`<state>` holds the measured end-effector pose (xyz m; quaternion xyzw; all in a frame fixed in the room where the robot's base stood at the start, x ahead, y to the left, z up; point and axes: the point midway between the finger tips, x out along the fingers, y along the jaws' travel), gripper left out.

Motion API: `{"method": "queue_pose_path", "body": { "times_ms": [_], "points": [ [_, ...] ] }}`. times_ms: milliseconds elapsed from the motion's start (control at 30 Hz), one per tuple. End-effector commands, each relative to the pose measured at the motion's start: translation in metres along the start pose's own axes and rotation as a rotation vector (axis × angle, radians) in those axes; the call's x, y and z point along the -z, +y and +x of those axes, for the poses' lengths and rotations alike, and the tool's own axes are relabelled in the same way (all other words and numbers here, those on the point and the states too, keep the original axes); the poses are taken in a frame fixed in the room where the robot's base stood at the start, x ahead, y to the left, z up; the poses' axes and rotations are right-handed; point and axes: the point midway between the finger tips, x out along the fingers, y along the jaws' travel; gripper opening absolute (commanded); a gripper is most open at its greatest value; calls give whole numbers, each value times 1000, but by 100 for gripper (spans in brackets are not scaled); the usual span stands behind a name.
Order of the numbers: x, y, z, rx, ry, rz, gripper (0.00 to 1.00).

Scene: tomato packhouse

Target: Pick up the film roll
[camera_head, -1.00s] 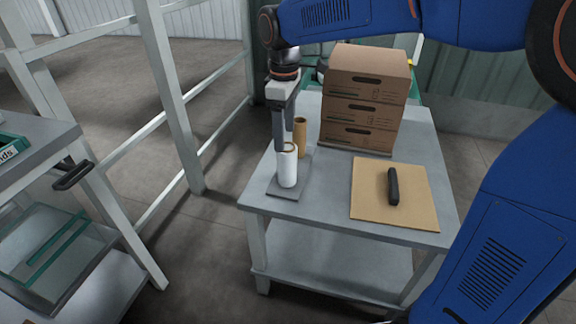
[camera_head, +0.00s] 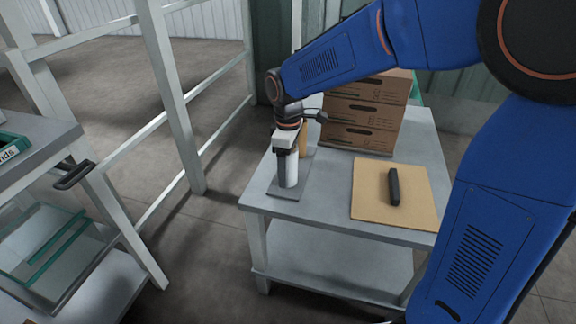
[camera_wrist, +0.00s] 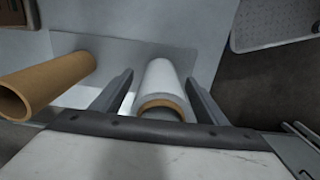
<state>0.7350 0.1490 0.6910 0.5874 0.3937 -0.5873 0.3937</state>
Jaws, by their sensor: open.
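The film roll (camera_head: 292,173) is a white cylinder standing upright on a dark grey plate (camera_head: 287,193) at the table's left side. In the wrist view the film roll (camera_wrist: 163,88) shows its brown core and lies between the two fingers. My gripper (camera_head: 288,180) has come down over it, with a finger at its left in the head view. My gripper (camera_wrist: 160,92) is open in the wrist view, with a finger on each side of the roll. Contact cannot be told.
A brown cardboard tube (camera_wrist: 45,82) stands close beside the film roll, behind it in the head view (camera_head: 303,140). Stacked cardboard boxes (camera_head: 360,130) stand at the back of the table. A tan board (camera_head: 372,207) with a black tool (camera_head: 394,187) lies at right.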

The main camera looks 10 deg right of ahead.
Motion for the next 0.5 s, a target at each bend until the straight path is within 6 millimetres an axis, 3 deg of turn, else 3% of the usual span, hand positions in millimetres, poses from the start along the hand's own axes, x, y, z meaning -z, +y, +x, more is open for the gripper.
{"method": "queue_pose_path", "body": {
  "times_ms": [100, 367, 500],
  "points": [
    [0, -1, 9, 1, -2, 0, 67],
    [0, 0, 11, 0, 0, -1, 67],
    [0, 0, 11, 0, 0, -1, 36]
  ]
}}
